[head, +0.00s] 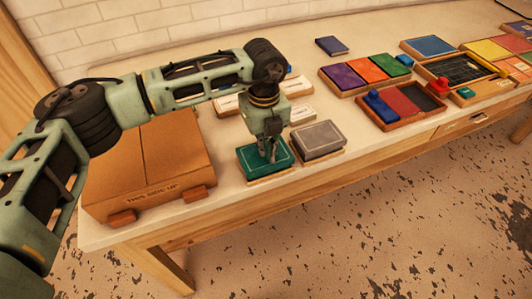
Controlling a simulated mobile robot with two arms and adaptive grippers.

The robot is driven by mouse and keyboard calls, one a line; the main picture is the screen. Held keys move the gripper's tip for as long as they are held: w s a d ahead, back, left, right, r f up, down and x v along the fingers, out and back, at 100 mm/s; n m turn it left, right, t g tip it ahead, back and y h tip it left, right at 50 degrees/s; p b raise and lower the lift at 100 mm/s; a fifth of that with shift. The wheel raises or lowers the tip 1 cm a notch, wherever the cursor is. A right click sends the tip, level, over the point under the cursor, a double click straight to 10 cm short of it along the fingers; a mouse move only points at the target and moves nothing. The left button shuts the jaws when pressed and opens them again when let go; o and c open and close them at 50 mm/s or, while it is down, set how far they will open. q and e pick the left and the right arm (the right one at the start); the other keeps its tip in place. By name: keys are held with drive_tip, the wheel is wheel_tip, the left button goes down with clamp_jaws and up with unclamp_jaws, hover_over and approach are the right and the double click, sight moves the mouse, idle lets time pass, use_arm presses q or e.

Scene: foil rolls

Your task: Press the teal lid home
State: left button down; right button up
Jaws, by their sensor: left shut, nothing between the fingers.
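The teal lid (251,163) lies on a low wooden box near the table's front edge, left of a box with a grey lid. A light-coloured wooden edge of the box shows below the teal lid along the front. My left gripper (270,158) points down over the lid's right part, with its fingers shut and empty. The fingertips appear to be at the lid's surface; I cannot tell whether they touch it. I cannot tell from here whether the lid sits level. My right gripper is not in view.
A grey-lidded box (318,140) stands close on the right. A large brown carton (152,165) is on the left. Trays with coloured blocks and pads (366,72) fill the right side. A dark blue book (331,46) lies at the back.

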use_arm(q)
drive_tip(key=shift+s+f, duration=0.15)
drive_tip(key=shift+f, duration=0.15)
drive_tip(key=shift+w+r+p, duration=0.2)
drive_tip(key=shift+r+p, duration=0.45)
drive_tip(key=shift+r, duration=0.6)
wheel_tip(320, 180, up, 6)
drive_tip(key=shift+f+p, duration=0.1)
drive_tip(key=shift+p, duration=1.05)
